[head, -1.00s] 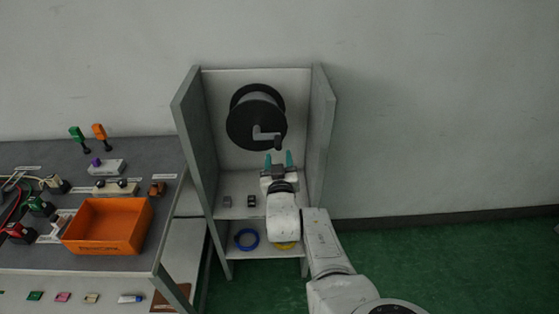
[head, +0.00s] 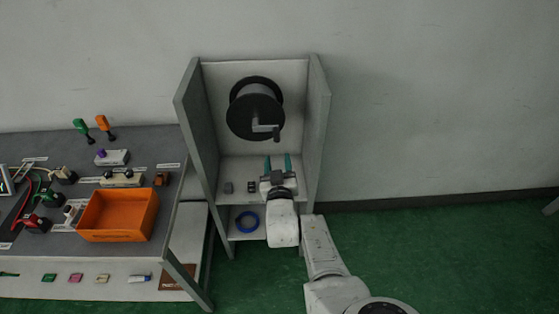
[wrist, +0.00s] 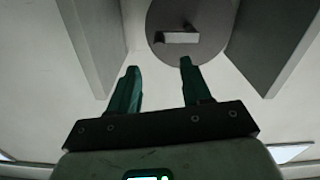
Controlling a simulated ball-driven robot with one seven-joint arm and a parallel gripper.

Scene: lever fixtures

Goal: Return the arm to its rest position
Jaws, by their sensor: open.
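My gripper (head: 278,164) is at the front of the grey shelf unit, below the black reel and its crank. Its two teal fingers are apart with nothing between them, also seen in the wrist view (wrist: 158,85). The black reel (head: 250,108) is mounted on the back panel of the unit. Its crank handle (head: 268,130) sticks out at the lower right of the reel, above and apart from the fingertips. In the wrist view the reel (wrist: 170,15) and the light crank bar (wrist: 181,38) lie beyond the fingers.
Side walls (head: 193,125) of the shelf unit stand left and right of my gripper. A blue ring (head: 247,222) and small blocks sit on its shelves. A grey table with an orange bin (head: 118,238) and several levers stands left. The green floor (head: 430,250) at right is clear.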

